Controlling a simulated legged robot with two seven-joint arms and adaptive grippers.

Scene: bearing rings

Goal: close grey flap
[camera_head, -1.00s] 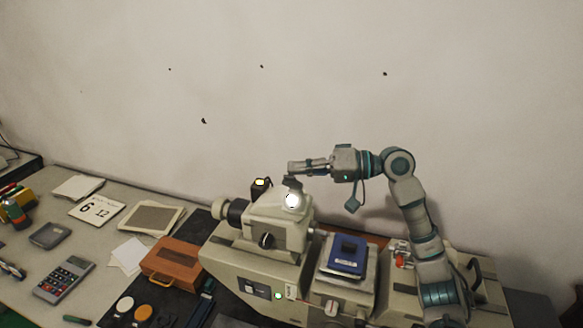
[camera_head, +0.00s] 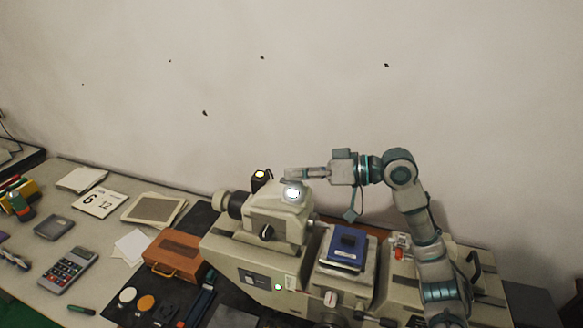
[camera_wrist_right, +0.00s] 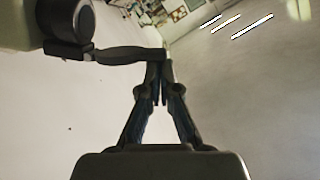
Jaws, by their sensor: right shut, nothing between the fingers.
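The beige machine (camera_head: 278,222) carries a round bright light (camera_head: 292,194) on its top housing. The small grey flap (camera_head: 290,184) sits at the upper edge of this light and partly covers it; whether it is fully down is unclear. My right gripper (camera_head: 290,174) is shut and empty, just above the flap, reaching in from the right. In the right wrist view, my shut fingertips (camera_wrist_right: 160,66) are beside a dark, thin part (camera_wrist_right: 130,55), probably the flap seen edge-on; contact cannot be told. My left gripper is out of view.
A black-capped lamp (camera_head: 260,178) stands just behind the housing, left of my fingers. A blue block (camera_head: 346,246) sits on the machine to the right. An orange-brown case (camera_head: 176,255) and a calculator (camera_head: 67,268) lie on the table at left.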

